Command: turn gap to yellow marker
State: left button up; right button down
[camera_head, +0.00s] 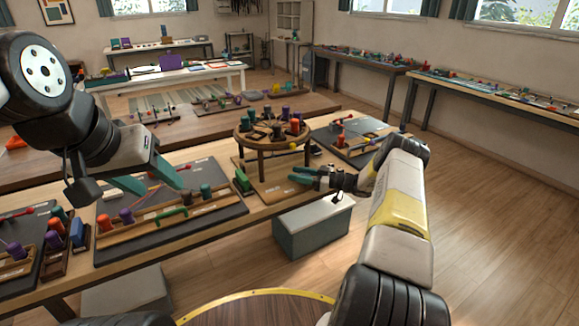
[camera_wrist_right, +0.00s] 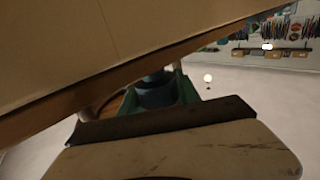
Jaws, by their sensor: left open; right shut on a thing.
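A round wooden braiding stand (camera_head: 268,145) stands on legs on a wooden board (camera_head: 272,190). My right gripper (camera_head: 299,175) is low at the stand's right side, below the disc. In the right wrist view its green fingers are closed on a dark teal cylinder (camera_wrist_right: 155,93), partly hidden, under a wooden surface. My left gripper (camera_head: 163,182) is open and empty, over the dark mat left of the stand.
A dark mat (camera_head: 120,212) with a rack of bobbins lies to the left on the table. Another board with bobbins (camera_head: 352,142) lies right of the stand. A grey box (camera_head: 312,230) stands below the table's front edge. The floor at right is clear.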

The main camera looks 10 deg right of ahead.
jog(key=shift+s+a+n+g+y, duration=0.15)
jog(key=shift+n+g+y, duration=0.2)
jog(key=shift+n+g, duration=0.4)
jog(key=shift+s+n+g+y, duration=0.1)
jog(key=shift+n+g+y, duration=0.3)
jog(key=shift+g, duration=0.65)
jog(key=shift+r+n+g, duration=0.1)
jog(key=shift+n+g, duration=0.15)
jog(key=shift+g, duration=0.05)
jog(key=c, duration=0.9)
grip_release()
jog(key=shift+o, duration=0.2)
jog(key=shift+s, duration=0.1)
jog(key=shift+v, duration=3.85)
